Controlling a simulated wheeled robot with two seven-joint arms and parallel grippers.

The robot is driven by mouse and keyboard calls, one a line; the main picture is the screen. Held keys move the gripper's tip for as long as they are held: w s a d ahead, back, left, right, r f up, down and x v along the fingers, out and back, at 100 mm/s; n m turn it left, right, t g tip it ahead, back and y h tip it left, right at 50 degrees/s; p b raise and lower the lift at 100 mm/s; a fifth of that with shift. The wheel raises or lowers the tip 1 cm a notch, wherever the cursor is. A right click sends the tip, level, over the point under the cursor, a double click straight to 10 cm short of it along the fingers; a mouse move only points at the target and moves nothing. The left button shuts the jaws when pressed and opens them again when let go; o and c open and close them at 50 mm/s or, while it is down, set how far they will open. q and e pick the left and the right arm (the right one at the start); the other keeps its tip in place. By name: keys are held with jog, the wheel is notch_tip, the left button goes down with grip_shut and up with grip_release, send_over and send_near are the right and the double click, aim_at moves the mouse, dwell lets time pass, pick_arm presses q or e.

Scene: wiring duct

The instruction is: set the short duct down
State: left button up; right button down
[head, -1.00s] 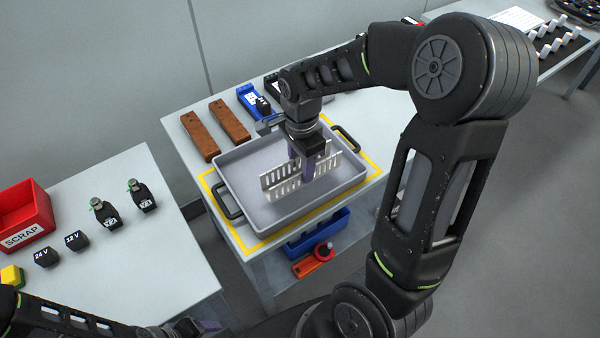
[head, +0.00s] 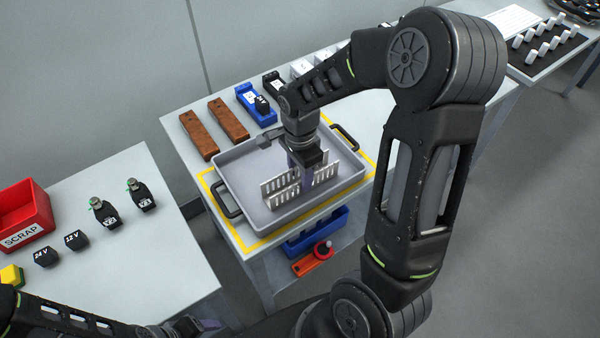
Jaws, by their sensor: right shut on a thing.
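The short duct (head: 280,190) is a light grey slotted channel with two comb-like side walls. It is in the grey tray (head: 240,165), near the tray's middle. My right gripper (head: 300,182) points down between the duct's walls and is shut on it; the fingertips are partly hidden. I cannot tell whether the duct's underside touches the tray floor. My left gripper (head: 190,328) is at the bottom edge, far from the tray, and its fingers are not clear.
The tray has black handles and stands inside a yellow outline on the table. Two brown blocks (head: 213,130) and a blue holder (head: 256,106) lie behind it. A red scrap bin (head: 22,215) and several small black parts stand on the left table.

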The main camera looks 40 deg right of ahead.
jog(key=c, duration=0.8)
grip_release()
notch_tip(320, 180, up, 12)
jog(key=shift+r+b, duration=0.15)
jog(key=shift+b, duration=0.2)
